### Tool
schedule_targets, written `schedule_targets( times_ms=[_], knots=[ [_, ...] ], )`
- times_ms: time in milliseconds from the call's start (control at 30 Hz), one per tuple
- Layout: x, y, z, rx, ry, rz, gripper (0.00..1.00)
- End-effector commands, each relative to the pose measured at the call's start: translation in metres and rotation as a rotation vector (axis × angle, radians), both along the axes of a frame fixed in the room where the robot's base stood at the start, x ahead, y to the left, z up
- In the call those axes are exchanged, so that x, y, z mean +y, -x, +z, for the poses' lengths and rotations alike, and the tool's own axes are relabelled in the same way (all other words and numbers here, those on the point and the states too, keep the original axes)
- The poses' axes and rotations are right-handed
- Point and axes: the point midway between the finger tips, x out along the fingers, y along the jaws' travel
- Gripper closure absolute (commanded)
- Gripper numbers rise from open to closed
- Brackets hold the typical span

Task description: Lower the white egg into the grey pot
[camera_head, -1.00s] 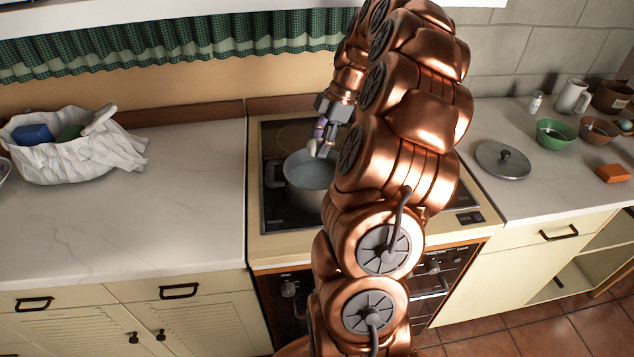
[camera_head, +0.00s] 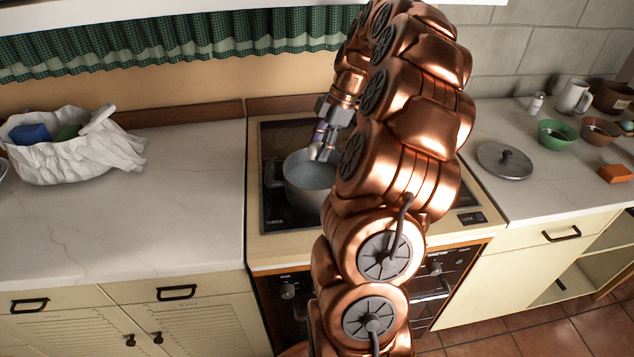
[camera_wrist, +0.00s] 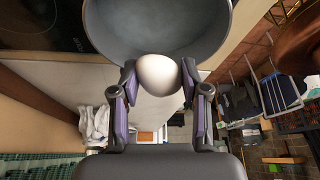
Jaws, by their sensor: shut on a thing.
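The grey pot (camera_head: 308,180) stands on the dark cooktop, and my arm hides its right side. In the wrist view the pot (camera_wrist: 155,50) fills the top middle. My gripper (camera_head: 320,152) is at the pot's mouth in the head view. The wrist view shows my gripper (camera_wrist: 159,85) shut on the white egg (camera_wrist: 159,74), one finger on each side. The egg overlaps the pot's near rim in that view. How far it is above the pot's floor, I cannot tell.
A grey lid (camera_head: 505,161) lies on the right counter near a green bowl (camera_head: 558,133), a brown bowl (camera_head: 600,131), a mug (camera_head: 575,96) and an orange block (camera_head: 614,173). A crumpled white bag (camera_head: 75,155) sits on the left counter. The left counter's front is clear.

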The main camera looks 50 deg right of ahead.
Motion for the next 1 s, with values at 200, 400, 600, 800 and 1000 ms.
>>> schedule_targets(
  times_ms=[200,400,600,800,1000],
  knots=[
    [0.000,0.000,-0.011,0.000,0.000,0.001,0.72],
    [0.000,0.000,-0.019,0.000,0.000,0.001,0.72],
    [0.000,0.000,-0.027,-0.001,-0.001,0.001,0.72],
    [0.000,0.000,-0.035,0.000,0.000,0.001,0.72],
    [0.000,0.000,-0.043,0.000,0.001,0.001,0.72]
  ],
)
